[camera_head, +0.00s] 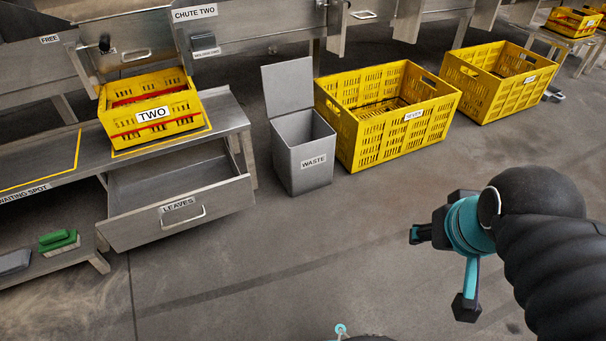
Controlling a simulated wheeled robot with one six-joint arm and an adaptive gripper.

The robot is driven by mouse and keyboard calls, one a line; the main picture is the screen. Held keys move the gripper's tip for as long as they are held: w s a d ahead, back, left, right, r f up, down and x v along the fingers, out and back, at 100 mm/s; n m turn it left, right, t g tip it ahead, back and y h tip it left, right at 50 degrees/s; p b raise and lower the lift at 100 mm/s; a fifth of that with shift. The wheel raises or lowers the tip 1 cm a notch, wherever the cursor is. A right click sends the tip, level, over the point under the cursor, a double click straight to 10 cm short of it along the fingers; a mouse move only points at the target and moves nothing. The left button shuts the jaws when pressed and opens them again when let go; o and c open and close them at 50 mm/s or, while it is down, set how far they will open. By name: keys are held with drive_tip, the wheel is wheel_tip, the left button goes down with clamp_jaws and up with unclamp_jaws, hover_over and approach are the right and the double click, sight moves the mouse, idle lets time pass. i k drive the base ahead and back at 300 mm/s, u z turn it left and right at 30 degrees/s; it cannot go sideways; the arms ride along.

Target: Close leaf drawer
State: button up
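The leaf drawer (150,230) is a grey metal drawer with a "LEAVES" label and a bar handle (183,217) on its front. It is pulled out from under the metal bench at the left, and the part of its inside that shows looks empty. My gripper (438,270) is at the right, over the floor, well to the right of the drawer and touching nothing. Its two dark fingers are spread apart with nothing between them.
A yellow crate labelled "TWO" (152,115) sits on the bench (222,119) above the drawer. A grey waste bin (304,160) with its lid raised stands right of the drawer, beside large yellow crates (378,138). Floor (290,260) before the drawer is clear.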

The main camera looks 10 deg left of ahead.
sight(150, 199)
drive_tip(key=u, duration=2)
drive_tip(key=k, duration=0.45)
drive_tip(key=u, duration=0.95)
drive_tip(key=i, duration=0.95)
drive_tip(key=z, duration=0.75)
